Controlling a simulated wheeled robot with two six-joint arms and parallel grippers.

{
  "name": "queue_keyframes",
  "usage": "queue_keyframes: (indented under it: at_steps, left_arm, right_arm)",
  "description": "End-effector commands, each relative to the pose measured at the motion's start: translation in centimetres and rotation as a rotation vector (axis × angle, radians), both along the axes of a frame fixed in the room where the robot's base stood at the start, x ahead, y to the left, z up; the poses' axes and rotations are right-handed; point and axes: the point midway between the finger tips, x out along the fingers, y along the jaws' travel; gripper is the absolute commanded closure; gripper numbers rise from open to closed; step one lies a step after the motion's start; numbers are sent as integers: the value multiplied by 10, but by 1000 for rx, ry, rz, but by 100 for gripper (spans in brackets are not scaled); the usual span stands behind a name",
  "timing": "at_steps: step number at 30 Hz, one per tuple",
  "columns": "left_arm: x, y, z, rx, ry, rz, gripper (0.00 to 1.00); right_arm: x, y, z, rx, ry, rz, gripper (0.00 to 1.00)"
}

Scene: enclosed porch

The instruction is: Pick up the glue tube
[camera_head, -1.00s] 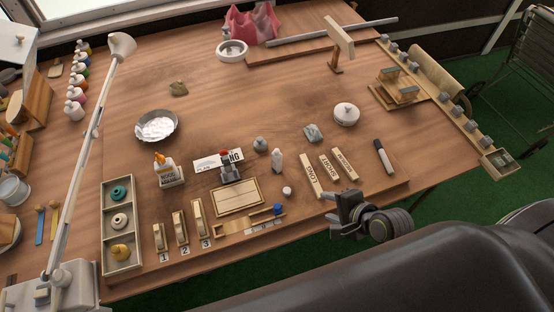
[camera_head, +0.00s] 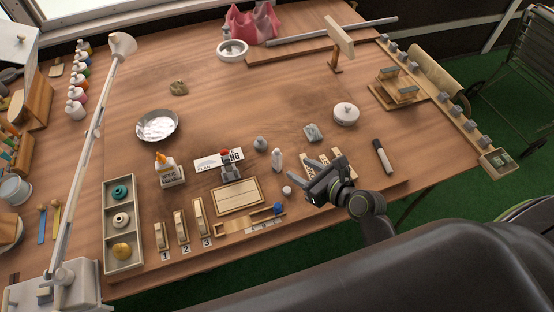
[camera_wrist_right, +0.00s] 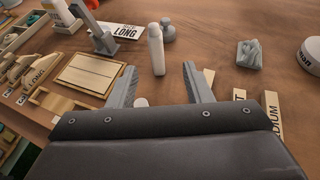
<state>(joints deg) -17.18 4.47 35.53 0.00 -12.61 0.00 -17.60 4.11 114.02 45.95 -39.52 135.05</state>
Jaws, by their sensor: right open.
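The glue tube (camera_head: 277,160) is a slim white tube standing upright on the wooden table, near the table's middle. It also shows in the right wrist view (camera_wrist_right: 156,50), ahead of the fingers and between their lines. My right gripper (camera_head: 306,166) is open and empty, to the right of the tube and apart from it, its fingers pointing toward it. In the right wrist view my right gripper (camera_wrist_right: 158,78) shows both fingers spread apart. My left gripper is not in view.
A small white round piece (camera_head: 287,190) lies near the gripper. Labelled wooden strips (camera_head: 345,163) lie partly under it. A grey knobbed piece (camera_head: 260,143) stands just behind the tube. A glue bottle with an orange tip (camera_head: 164,164) stands further left. The table behind is largely clear.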

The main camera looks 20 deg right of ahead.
Motion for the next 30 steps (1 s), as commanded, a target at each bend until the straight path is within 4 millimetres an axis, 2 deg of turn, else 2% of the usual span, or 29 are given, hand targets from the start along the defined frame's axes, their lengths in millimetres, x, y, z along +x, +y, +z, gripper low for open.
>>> queue_keyframes:
  at_steps: [3,9,17,24,30]
  left_arm:
    - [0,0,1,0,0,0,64]
    - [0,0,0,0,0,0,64]
    - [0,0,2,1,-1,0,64]
    - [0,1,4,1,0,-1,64]
    - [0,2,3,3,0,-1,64]
  right_arm:
    - [23,11,-9,1,-2,1,55]
    - [50,23,-22,-2,-1,1,55]
    - [64,30,-28,-3,0,1,55]
    - [91,48,-37,-3,0,2,55]
    - [102,53,-42,-4,-1,2,55]
